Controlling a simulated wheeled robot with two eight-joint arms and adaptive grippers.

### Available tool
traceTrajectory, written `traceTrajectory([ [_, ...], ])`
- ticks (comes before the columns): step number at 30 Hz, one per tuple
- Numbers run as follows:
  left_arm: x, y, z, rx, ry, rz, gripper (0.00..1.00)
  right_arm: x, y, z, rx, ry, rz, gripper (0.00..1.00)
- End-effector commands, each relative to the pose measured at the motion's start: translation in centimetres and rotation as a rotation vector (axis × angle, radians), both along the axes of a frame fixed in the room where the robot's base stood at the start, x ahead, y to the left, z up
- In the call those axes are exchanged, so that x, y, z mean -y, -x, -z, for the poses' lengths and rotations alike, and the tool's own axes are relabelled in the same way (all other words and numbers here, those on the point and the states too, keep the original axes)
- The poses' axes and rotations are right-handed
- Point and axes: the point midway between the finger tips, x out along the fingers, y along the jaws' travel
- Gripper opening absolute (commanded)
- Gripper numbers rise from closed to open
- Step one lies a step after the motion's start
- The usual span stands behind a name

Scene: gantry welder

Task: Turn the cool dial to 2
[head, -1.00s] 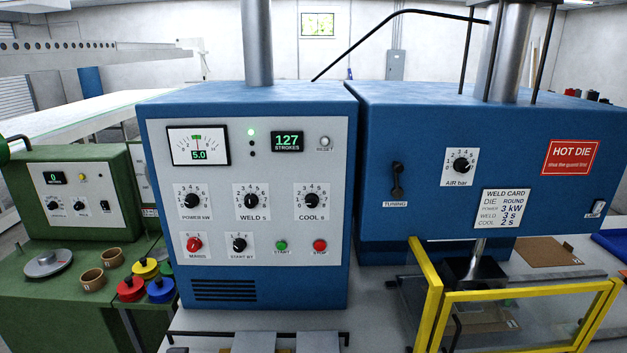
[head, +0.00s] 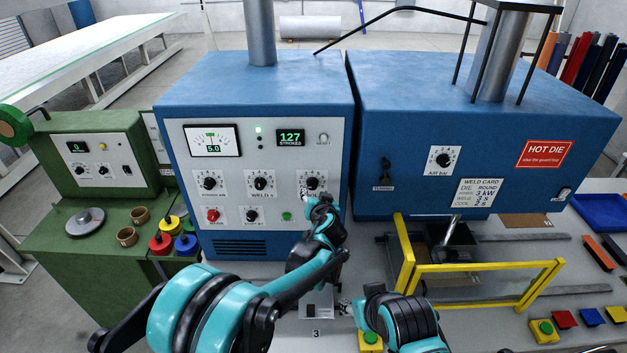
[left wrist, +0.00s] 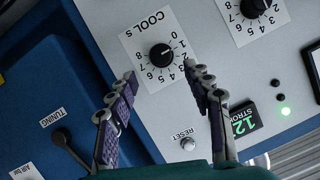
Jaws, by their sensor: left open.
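The cool dial (head: 312,183) is a black round knob on a white scale plate, on the grey front panel of the blue welder. In the left wrist view the cool dial (left wrist: 161,55) appears turned on its side, with its numbers around it. I cannot read its pointer setting surely. My left gripper (head: 316,197) is in front of the dial's lower part. In the left wrist view the left gripper (left wrist: 160,73) is open, its purple-padded fingers on either side below the dial, with nothing between them. My right gripper (head: 346,307) is low over the bench; its jaws are too small to judge.
Close by are the weld dial (head: 260,184), the reset button (left wrist: 188,144) and the green start button (head: 287,216). The weld card (head: 480,192) is on the right cabinet. A yellow guard frame (head: 480,268) stands on the bench at right.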

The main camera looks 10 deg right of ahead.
Motion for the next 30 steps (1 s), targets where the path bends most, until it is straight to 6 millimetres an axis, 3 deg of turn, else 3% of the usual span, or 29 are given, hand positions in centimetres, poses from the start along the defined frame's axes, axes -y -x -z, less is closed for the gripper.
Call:
traceTrajectory([
  [12,0.3,-5.7,2.1,-0.002,0.001,-0.002,0.51,0.0,0.0,-1.7,0.000,0.000,0.000,0.43],
  [24,0.3,-6.5,2.6,-0.002,0.000,-0.002,0.51,0.0,0.0,-1.9,0.000,0.000,0.000,0.43],
  [30,0.3,-6.5,2.6,-0.002,0.000,-0.002,0.01,0.0,0.0,-1.9,0.000,0.000,0.000,0.43],
])
